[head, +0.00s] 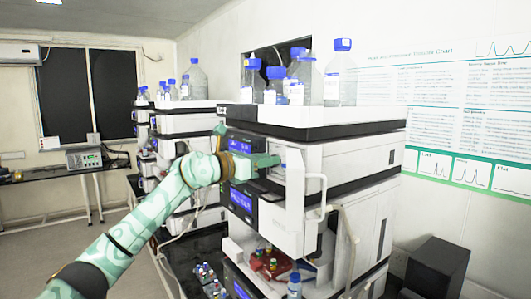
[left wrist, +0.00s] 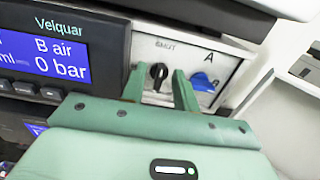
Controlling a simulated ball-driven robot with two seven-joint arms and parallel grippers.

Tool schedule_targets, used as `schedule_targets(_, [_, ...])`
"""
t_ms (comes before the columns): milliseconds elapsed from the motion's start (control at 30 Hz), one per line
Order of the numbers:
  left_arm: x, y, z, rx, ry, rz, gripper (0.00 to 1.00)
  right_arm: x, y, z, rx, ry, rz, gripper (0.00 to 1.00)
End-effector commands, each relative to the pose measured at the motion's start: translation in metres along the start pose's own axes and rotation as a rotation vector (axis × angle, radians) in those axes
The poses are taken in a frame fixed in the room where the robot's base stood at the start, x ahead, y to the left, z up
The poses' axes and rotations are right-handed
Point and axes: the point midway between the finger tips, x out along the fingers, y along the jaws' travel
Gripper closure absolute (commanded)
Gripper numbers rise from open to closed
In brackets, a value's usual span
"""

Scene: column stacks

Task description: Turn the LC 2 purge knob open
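A black knob (left wrist: 158,73) sits on a pale panel of the instrument in the left wrist view, its grip bar roughly upright. Small lettering above it is hard to read. A blue knob (left wrist: 203,82) is just to its right, below the letter A. My left gripper (left wrist: 158,78) is open, one finger on each side of the black knob, with gaps visible. I cannot tell if the fingertips touch the panel. In the head view, my left gripper (head: 272,161) reaches to the front of the nearer stack (head: 350,152). The knobs are mostly hidden there. My right gripper is not in view.
A display (left wrist: 45,52) left of the knobs reads "B air" and "0 bar". Bottles (head: 340,80) with blue caps stand on top of the nearer stack. An open white door (head: 292,210) hangs beside the gripper. Another stack (head: 180,125) stands behind.

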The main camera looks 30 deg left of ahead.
Motion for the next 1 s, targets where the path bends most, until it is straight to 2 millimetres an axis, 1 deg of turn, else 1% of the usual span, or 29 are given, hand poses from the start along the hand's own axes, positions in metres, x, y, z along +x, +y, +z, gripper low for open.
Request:
schedule_targets(100, [0.0035, 0.0001, -0.0006, 0.000, 0.001, 0.000, 0.70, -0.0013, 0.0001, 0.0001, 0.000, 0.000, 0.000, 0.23])
schedule_targets(300, [0.0034, 0.0002, -0.0011, 0.000, 0.001, 0.000, 0.70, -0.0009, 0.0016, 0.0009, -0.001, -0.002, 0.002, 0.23])
schedule_targets(367, [0.0033, 0.0002, -0.0010, 0.000, 0.001, 0.000, 0.87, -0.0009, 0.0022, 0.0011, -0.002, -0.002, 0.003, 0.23])
schedule_targets(400, [0.0033, 0.0002, -0.0010, 0.000, 0.001, 0.000, 0.98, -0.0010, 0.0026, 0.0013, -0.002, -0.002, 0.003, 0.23])
schedule_targets(433, [0.0032, 0.0003, -0.0009, 0.000, 0.001, 0.001, 1.00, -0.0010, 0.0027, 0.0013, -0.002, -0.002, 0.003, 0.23])
schedule_targets(767, [0.0029, 0.0006, 0.0000, -0.018, 0.000, 0.001, 1.00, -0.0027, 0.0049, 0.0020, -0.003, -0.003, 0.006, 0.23])
schedule_targets(1000, [0.0028, 0.0017, 0.0013, -0.125, 0.000, 0.001, 1.00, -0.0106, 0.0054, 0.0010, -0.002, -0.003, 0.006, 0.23])
